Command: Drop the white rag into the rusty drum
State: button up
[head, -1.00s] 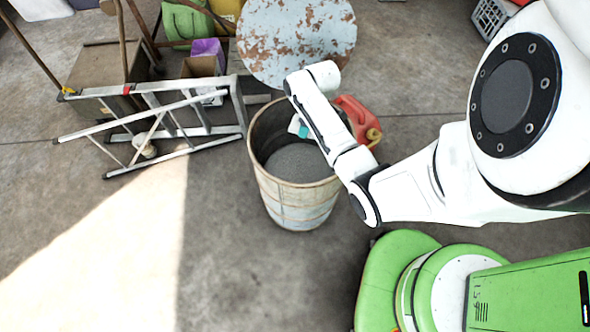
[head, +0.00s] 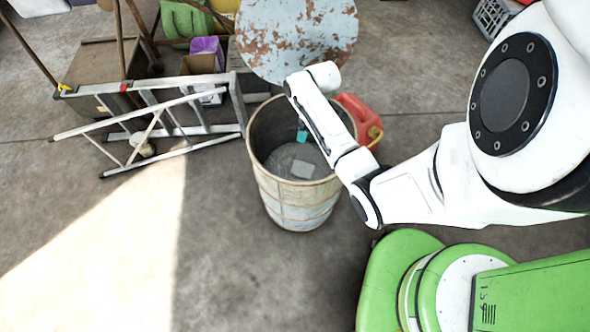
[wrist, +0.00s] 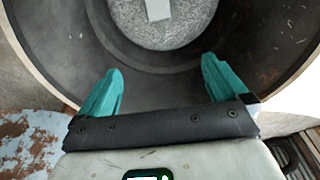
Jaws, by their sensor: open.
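The rusty drum (head: 292,207) stands open on the floor in the head view, with a grey, rough surface at its bottom. The white rag (head: 302,169) lies flat on that surface inside the drum. In the wrist view the rag (wrist: 158,9) shows at the top edge, partly cut off, and the drum's inner wall (wrist: 285,62) curves around it. My gripper (wrist: 157,88) is open and empty, its teal fingers wide apart over the drum. In the head view one teal fingertip (head: 302,135) shows inside the drum's mouth, above the rag.
A red jerrycan (head: 360,118) stands just right of the drum. A folded ladder (head: 160,117) lies to the left. A round, rust-flecked tabletop (head: 296,38) is behind. The floor in front of the drum (head: 240,280) is clear.

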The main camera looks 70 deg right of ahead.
jog(key=shift+r, duration=0.1)
notch_tip(320, 180, up, 10)
jog(key=s+p, duration=0.1)
jog(key=shift+s+r+p, duration=0.25)
jog(key=shift+s+p, duration=0.05)
jog(key=shift+p, duration=0.1)
jog(key=shift+a, duration=0.1)
dwell(0.4)
